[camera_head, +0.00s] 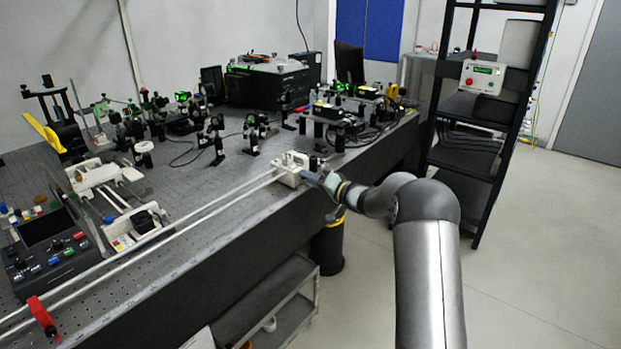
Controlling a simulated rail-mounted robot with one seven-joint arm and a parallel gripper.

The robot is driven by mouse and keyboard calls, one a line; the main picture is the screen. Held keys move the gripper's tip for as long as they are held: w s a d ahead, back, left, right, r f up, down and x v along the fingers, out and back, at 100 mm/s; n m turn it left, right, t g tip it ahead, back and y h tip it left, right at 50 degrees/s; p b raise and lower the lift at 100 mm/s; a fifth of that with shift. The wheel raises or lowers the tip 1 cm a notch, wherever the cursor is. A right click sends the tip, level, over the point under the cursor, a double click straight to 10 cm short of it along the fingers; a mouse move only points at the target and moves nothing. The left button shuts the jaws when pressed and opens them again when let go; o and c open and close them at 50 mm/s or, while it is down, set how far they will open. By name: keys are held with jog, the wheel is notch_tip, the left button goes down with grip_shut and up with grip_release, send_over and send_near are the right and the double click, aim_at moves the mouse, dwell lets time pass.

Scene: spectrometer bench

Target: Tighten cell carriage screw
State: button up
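A small white carriage block (291,166), which looks like the cell carriage, sits at the far end of two pale parallel rails (215,207) along the bench's front edge. My gripper (314,178) is at the right side of this block, reached by my grey arm from the right. The gripper is small and dark here, and it seems to touch or nearly touch the block. I cannot tell whether its fingers are open or shut. No screw can be made out; it is too small or hidden by the gripper.
The perforated bench (190,196) carries several optics mounts behind the rails. A red clamp (42,317) sits on the rails at lower left, near a control box (48,250) with coloured knobs. A black shelf rack (468,140) stands right. The floor at right is clear.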

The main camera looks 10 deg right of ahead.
jog(key=shift+w+a, duration=0.1)
grip_shut()
jog(key=shift+f+b, duration=0.1)
jog(key=shift+b, duration=0.25)
